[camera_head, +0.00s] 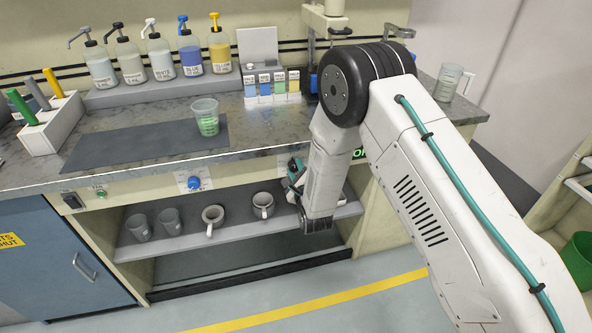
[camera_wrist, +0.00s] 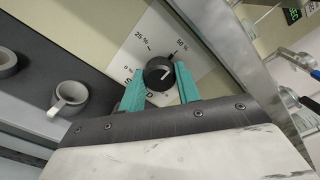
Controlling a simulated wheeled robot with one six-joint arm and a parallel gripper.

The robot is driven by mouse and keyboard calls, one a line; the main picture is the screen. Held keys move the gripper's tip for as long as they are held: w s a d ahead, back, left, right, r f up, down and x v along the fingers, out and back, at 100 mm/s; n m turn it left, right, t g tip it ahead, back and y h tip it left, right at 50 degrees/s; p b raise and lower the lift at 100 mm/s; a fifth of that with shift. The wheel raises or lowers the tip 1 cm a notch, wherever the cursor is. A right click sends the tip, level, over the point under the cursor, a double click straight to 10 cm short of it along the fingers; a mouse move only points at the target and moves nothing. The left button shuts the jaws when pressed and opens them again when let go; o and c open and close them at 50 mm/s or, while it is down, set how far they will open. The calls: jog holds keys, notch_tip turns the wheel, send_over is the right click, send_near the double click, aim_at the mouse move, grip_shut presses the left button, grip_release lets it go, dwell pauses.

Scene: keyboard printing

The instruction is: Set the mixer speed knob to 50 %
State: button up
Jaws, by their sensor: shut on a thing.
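My gripper (camera_wrist: 160,85) has its two teal fingers on either side of the dark round mixer speed knob (camera_wrist: 158,71), shut on it. The knob sits on a pale dial plate (camera_wrist: 150,47) marked 0 %, 25 % and 50 %. In the head view, my gripper (camera_head: 295,178) is at the counter's front panel, and my wrist hides the knob.
A blue knob (camera_head: 194,182) is on the panel to the left. Mugs (camera_head: 213,216) stand on the shelf (camera_head: 180,238) below. A green display (camera_wrist: 293,14) is at the upper right of the wrist view. A cup (camera_head: 205,117) stands on the counter above.

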jog(key=shift+d+f+m, duration=0.1)
jog(key=shift+m, duration=0.3)
jog(key=o, duration=1)
jog(key=shift+c, duration=0.2)
jog(key=v, duration=0.7)
jog(key=shift+s, duration=0.4)
jog(key=shift+d, duration=0.1)
